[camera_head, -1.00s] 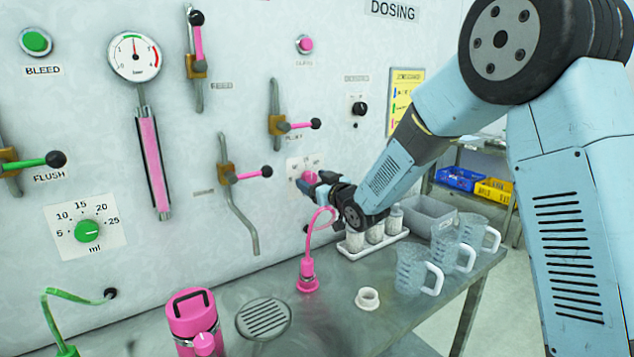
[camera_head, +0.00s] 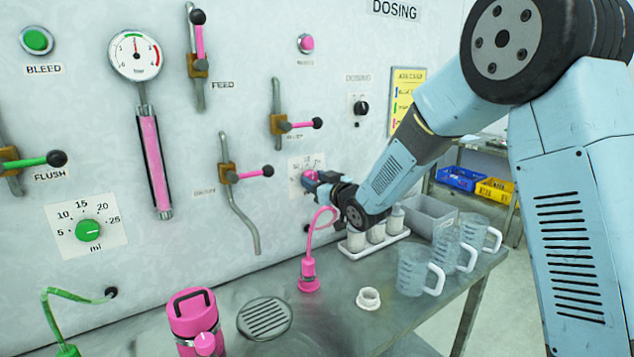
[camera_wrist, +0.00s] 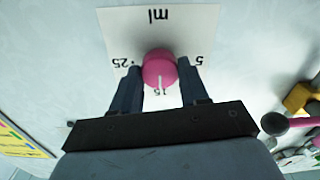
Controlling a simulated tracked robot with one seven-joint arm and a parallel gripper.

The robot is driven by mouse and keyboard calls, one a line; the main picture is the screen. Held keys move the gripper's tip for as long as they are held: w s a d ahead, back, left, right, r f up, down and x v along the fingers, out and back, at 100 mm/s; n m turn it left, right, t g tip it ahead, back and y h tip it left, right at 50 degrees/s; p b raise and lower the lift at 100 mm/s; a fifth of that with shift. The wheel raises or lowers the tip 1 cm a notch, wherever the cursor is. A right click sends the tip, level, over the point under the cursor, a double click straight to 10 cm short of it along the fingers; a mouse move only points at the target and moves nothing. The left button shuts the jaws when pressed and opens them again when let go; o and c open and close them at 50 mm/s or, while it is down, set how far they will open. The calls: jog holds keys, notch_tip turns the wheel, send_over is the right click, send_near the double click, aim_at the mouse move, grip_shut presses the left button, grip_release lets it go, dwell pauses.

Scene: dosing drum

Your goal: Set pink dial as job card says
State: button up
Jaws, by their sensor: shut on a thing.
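The pink dial (camera_wrist: 159,66) sits on a white scale plate (camera_wrist: 118,30) marked ml, seen upside down in the wrist view. Its white pointer line points down in the picture, at the 15. The 5 and 25 show at the sides; my fingers cover the marks between. My gripper (camera_wrist: 160,78) is shut on the dial, one finger on each side. In the head view my gripper (camera_head: 314,187) mostly hides the pink dial (camera_head: 309,174). The yellow job card (camera_head: 405,94) hangs on the wall behind my arm, partly covered, its text too small to read.
Pink-handled valve levers (camera_head: 300,124) stick out left of and above the dial. A pink curved spout (camera_head: 309,265), a bottle rack (camera_head: 374,240) and clear jugs (camera_head: 412,270) stand on the bench below. A green dial (camera_head: 88,230) is far left.

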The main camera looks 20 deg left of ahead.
jog(key=shift+m, duration=0.3)
jog(key=shift+w, duration=0.1)
jog(key=m, duration=0.5)
jog(key=shift+r, duration=0.1)
jog(key=shift+m, duration=1.7)
jog(key=o, duration=1.1)
jog(key=shift+c, duration=0.2)
